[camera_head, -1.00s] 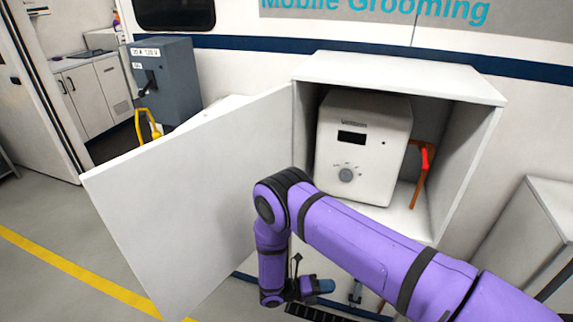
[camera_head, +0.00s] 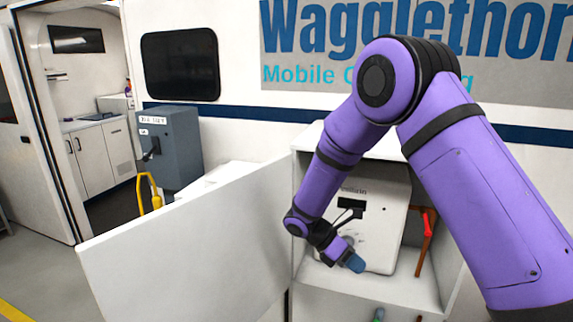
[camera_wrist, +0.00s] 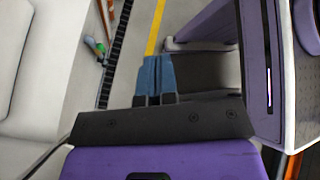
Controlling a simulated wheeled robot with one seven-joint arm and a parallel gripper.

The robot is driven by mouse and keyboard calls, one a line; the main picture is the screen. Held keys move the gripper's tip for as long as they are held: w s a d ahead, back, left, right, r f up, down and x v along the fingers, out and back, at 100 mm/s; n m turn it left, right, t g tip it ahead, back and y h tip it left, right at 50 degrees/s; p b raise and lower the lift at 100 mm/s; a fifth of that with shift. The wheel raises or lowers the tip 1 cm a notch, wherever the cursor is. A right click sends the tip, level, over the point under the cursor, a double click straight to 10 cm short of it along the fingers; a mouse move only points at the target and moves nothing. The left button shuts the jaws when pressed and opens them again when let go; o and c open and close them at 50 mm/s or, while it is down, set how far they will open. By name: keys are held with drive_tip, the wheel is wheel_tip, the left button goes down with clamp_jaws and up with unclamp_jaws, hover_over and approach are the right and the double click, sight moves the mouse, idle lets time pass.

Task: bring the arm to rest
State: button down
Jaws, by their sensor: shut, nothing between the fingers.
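My purple arm is raised and bent, its elbow high in front of the van's lettering. My gripper (camera_head: 353,262) hangs down in front of the open white cabinet (camera_head: 364,303), over the lower front of the white boxy unit (camera_head: 380,245) from this viewpoint. In the wrist view the blue fingertips of my gripper (camera_wrist: 155,75) lie side by side, shut with nothing between them. They point down toward the grey floor and a yellow line. The unit's dial is partly hidden by my gripper.
The cabinet's white door (camera_head: 190,250) stands wide open to the left. A red-handled lever (camera_head: 426,225) is at the right inside the cabinet. A grey switch box (camera_head: 170,148) and a yellow handle (camera_head: 149,190) are further left. A dark floor grate (camera_wrist: 117,55) shows in the wrist view.

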drive_tip(key=s+d+r+m+t+y, duration=0.1)
drive_tip(key=s+d+r+m+y, duration=0.3)
drive_tip(key=r, duration=0.7)
drive_tip(key=s+d+r+m+t+y, duration=0.1)
drive_tip(key=s+d+r+m+y, duration=0.2)
drive_tip(key=s+d+r+m, duration=0.55)
drive_tip(key=s+r+m+t+y, duration=0.3)
drive_tip(key=s+r+m+t, duration=0.3)
drive_tip(key=s, duration=0.8)
wheel_tip(320, 180, up, 4)
drive_tip(key=shift+s+d+m+t, duration=0.25)
drive_tip(key=shift+m+t, duration=0.15)
drive_tip(key=shift+m, duration=0.75)
